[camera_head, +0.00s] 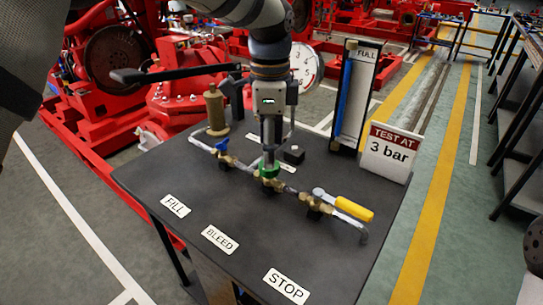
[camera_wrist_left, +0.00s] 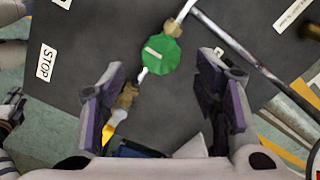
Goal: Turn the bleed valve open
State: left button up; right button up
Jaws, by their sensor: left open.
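The bleed valve is a green round knob (camera_head: 268,171) on the brass and steel pipe line along the black bench top. It also shows in the left wrist view as a green knob (camera_wrist_left: 160,54) with a pale mark on its face. My left gripper (camera_head: 270,150) points down just above the green knob. In the wrist view its two purple-padded fingers (camera_wrist_left: 163,65) are spread wide, and the knob appears between and slightly beyond their tips. Nothing is held, and I cannot tell whether a finger touches the knob. The BLEED label (camera_head: 220,240) lies in front on the bench.
The black bench (camera_head: 150,185) carries a blue-handled valve (camera_head: 221,145) to the left and a yellow lever (camera_head: 354,208) to the right. A pressure gauge (camera_head: 304,66), a blue sight column (camera_head: 346,98) and a "3 bar" sign (camera_head: 386,153) stand behind. The bench front is clear apart from labels.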

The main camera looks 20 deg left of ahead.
pick_arm(q)
jog(key=shift+f, duration=2)
jog(key=c, duration=1.2)
jog(key=shift+o, duration=0.3)
